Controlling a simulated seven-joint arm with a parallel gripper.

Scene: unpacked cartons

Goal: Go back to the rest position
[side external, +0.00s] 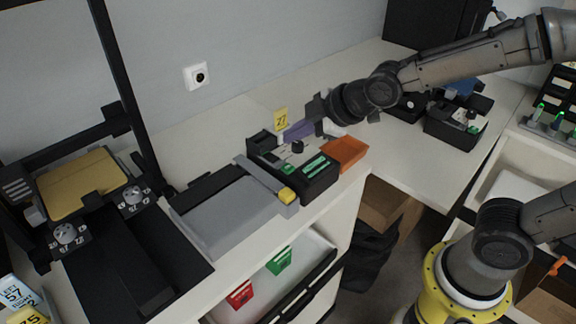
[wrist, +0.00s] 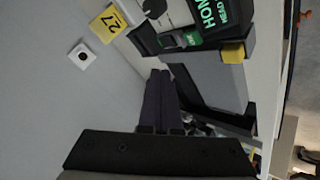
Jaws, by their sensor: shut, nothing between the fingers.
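My gripper (side external: 289,135) shows in the side external view with its purple fingers above the back of the black device (side external: 318,181) on the white counter. The fingers point left and slightly down, and I cannot tell the exact gap to the device. In the wrist view the two purple fingers of my gripper (wrist: 159,76) lie side by side, shut and empty. The device with green lettering (wrist: 205,20) is above and to the right of the fingertips there.
A yellow "27" tag (side external: 281,119) is by the wall behind. An orange tray (side external: 345,151) sits right of the device, and a grey plate (side external: 222,215) left of it. Another black device (side external: 455,126) stands further right. The counter behind the grey plate is clear.

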